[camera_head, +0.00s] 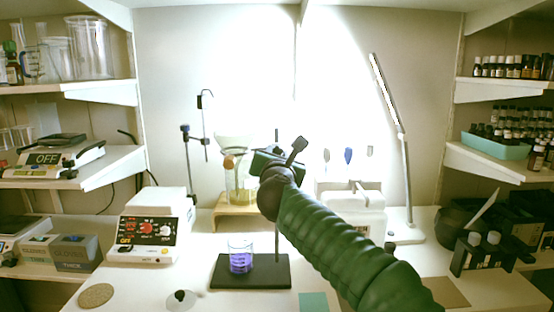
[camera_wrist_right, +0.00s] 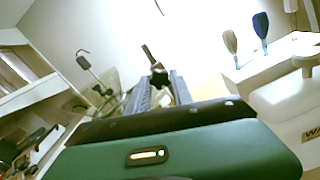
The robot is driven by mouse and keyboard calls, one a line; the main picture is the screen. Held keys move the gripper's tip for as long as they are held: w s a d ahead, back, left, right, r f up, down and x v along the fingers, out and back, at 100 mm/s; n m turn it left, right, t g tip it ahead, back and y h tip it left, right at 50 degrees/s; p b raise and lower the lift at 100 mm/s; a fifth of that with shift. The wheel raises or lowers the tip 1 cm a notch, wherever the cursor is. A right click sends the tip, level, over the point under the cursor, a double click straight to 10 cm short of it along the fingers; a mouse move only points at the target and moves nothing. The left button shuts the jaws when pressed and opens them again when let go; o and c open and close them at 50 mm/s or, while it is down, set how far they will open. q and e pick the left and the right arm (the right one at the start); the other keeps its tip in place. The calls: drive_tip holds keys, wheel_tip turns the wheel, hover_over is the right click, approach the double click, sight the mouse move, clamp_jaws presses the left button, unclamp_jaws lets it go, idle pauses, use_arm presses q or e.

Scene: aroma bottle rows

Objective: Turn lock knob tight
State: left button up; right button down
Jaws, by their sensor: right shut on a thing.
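My right gripper (camera_head: 262,162) is at the upper part of a metal stand rod (camera_head: 277,235), with my green arm reaching in from the lower right. In the right wrist view the two dark fingers (camera_wrist_right: 160,90) are shut on a small black lock knob (camera_wrist_right: 157,75), with a tilted dark bar rising beyond it. The wrist hides much of the clamp and knob in the head view. The stand has a black base plate (camera_head: 270,280), and a beaker of purple liquid (camera_head: 241,257) stands on it. My left gripper is not in view.
A hotplate-like device (camera_head: 152,228) with a red dial stands left. Glassware on a wooden stand (camera_head: 238,214) is behind the gripper, close to it. A second stand (camera_head: 188,165) is to the left. A white device (camera_head: 350,212) and a lamp (camera_head: 405,180) stand right.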

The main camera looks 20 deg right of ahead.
idle(0.4)
drive_tip(key=c, duration=1.1)
unclamp_jaws()
drive_tip(key=shift+a, duration=0.1)
drive_tip(key=v, duration=1.6)
drive_tip(key=shift+s+a+b, duration=0.1)
drive_tip(key=shift+s+b, duration=0.25)
drive_tip(key=shift+b, duration=0.05)
